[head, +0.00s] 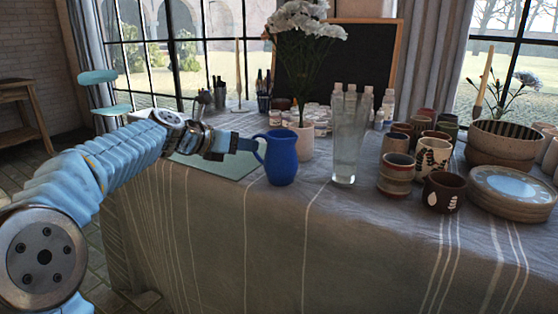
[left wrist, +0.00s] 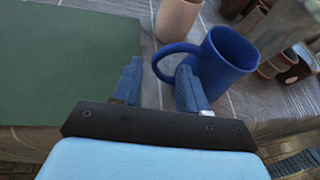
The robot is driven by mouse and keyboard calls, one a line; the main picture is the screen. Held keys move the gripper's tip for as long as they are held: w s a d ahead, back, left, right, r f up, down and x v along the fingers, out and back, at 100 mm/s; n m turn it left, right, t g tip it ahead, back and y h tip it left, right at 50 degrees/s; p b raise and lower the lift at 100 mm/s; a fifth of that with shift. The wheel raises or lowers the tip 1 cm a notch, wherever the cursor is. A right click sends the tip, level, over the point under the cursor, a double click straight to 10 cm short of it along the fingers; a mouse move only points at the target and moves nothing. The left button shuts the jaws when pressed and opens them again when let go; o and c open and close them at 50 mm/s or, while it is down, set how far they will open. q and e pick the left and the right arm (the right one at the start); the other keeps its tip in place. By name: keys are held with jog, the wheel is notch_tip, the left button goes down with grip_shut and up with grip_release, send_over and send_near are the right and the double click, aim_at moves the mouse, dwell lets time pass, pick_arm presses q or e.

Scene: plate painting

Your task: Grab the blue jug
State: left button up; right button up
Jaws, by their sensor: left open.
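The blue jug (head: 281,158) stands upright on the cloth-covered table near its front edge, its handle facing left. My left gripper (head: 246,146) comes in from the left at the handle side of the jug. In the left wrist view the gripper (left wrist: 158,85) is open. The jug (left wrist: 222,65) is at the right there, and its handle (left wrist: 175,62) reaches into the space between the two fingers. The right finger overlaps the jug's lower part in the picture; I cannot tell if they touch.
A white vase with flowers (head: 304,140) stands just behind the jug. A tall clear glass (head: 346,140) is to its right. Several cups (head: 396,174), bowls (head: 499,142) and stacked plates (head: 510,196) crowd the right side. A green mat (left wrist: 65,60) lies flat at the left.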

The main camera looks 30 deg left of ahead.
pick_arm(q)
jog(key=x, duration=0.4)
jog(key=shift+w+a+f, duration=0.1)
jog(key=shift+w, duration=0.15)
grip_shut()
dwell(1.1)
